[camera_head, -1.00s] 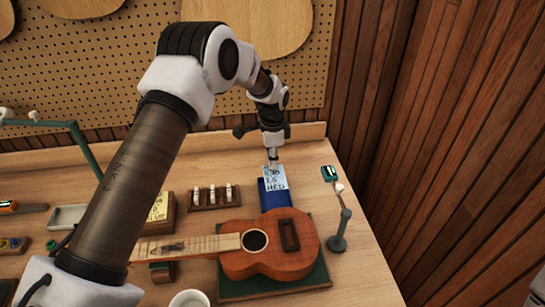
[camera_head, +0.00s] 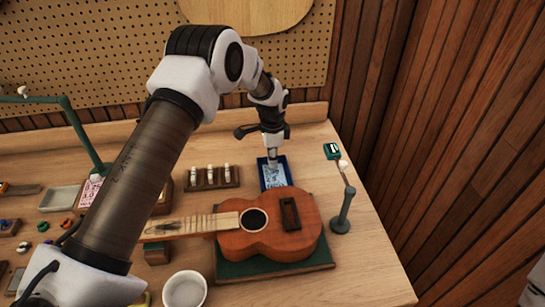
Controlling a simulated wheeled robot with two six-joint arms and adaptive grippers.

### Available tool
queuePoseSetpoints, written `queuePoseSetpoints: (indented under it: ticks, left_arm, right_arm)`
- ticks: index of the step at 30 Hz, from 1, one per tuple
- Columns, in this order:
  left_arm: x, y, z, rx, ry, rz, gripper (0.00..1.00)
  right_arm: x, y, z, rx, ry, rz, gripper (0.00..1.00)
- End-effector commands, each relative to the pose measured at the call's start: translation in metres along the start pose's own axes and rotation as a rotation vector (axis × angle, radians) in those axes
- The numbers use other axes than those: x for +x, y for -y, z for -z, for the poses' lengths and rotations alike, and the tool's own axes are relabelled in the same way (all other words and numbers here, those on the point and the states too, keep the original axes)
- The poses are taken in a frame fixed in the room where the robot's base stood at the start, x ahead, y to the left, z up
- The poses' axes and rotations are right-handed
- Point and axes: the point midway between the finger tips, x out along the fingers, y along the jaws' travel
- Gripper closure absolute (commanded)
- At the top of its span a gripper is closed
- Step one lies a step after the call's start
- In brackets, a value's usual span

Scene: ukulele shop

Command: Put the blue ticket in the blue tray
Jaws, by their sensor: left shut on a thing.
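The blue ticket (camera_head: 274,178), a pale blue card with dark print, is down inside the blue tray (camera_head: 289,171), within its rim as far as I can see. My left gripper (camera_head: 272,160) reaches down from above and is shut on the ticket's far end. The tray stands behind the ukulele's body, and its near edge is close to the ukulele. I cannot tell whether the ticket lies fully on the tray floor. My right gripper is not in view.
A ukulele (camera_head: 265,235) lies on a green mat (camera_head: 275,267) in front of the tray. A wooden rack (camera_head: 212,179) is left of the tray. A white cup (camera_head: 185,290) stands in front.

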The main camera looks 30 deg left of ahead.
Motion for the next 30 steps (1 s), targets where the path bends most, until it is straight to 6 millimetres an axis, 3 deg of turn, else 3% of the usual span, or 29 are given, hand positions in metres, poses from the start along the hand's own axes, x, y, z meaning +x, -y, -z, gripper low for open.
queuePoseSetpoints:
  ticks: [22, 23, 24, 25, 30]
  left_arm:
    - [-0.0009, -0.0001, -0.0001, 0.000, 0.000, 0.000, 0.99]
    - [-0.0009, -0.0001, -0.0001, 0.000, 0.000, 0.000, 0.74]
    - [-0.0009, -0.0001, -0.0001, 0.000, 0.000, 0.000, 0.60]
    - [-0.0009, -0.0001, -0.0001, 0.000, 0.000, 0.000, 0.55]
    - [-0.0012, 0.0003, 0.0000, 0.000, -0.001, 0.001, 0.55]
  right_arm:
    - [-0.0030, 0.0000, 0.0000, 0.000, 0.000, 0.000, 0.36]
    - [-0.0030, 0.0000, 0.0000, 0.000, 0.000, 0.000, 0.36]
    - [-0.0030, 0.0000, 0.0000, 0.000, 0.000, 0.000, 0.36]
    - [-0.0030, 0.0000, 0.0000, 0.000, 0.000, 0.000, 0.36]
    - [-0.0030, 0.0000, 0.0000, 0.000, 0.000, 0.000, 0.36]
